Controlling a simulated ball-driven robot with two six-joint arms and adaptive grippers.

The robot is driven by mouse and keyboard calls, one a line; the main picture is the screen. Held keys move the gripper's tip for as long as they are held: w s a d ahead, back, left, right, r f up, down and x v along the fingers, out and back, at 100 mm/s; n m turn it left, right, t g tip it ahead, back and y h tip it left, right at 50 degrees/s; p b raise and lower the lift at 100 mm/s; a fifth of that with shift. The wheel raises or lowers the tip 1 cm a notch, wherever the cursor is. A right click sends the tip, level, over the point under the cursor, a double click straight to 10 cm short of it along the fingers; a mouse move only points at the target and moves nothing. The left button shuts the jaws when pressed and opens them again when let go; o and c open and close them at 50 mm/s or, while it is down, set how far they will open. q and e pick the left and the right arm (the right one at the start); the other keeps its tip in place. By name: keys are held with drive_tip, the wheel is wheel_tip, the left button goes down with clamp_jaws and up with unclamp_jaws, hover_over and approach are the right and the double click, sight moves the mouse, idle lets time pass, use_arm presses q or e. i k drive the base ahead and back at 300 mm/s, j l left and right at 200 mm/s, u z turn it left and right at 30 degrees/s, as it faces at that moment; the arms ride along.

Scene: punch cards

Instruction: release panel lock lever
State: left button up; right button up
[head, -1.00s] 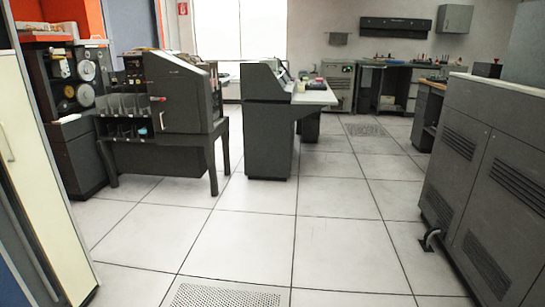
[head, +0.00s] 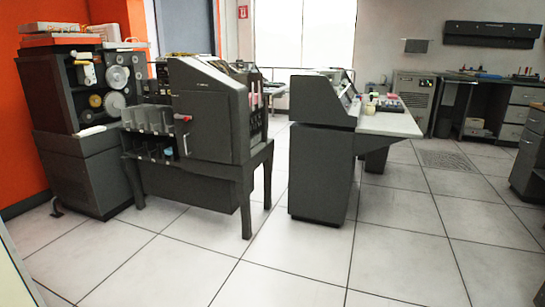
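A dark grey card machine (head: 205,120) stands on a four-legged table left of the middle in the head view. It has a row of grey card pockets (head: 150,118) on its left side. A small red-tipped lever (head: 183,118) shows on its front, beside the pockets; I cannot tell for sure whether it is the panel lock lever. Neither of my grippers is in view.
A reel cabinet (head: 85,110) stands left, close to the card machine. A grey console desk (head: 325,150) with a light top stands to the right. Workbenches (head: 480,105) line the back right wall. The tiled floor (head: 290,265) in front is clear.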

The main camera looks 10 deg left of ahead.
sight(186, 118)
drive_tip(key=i+l+u, duration=0.1)
drive_tip(key=i+u, duration=0.25)
drive_tip(key=i+l+u, duration=0.2)
drive_tip(key=i+u, duration=0.15)
drive_tip(key=i+l+u, duration=0.35)
drive_tip(key=i+z, duration=0.25)
drive_tip(key=i, duration=0.4)
drive_tip(key=i+z, duration=0.25)
drive_tip(key=i, duration=0.4)
drive_tip(key=i+j+z, duration=0.25)
drive_tip(key=i, duration=0.4)
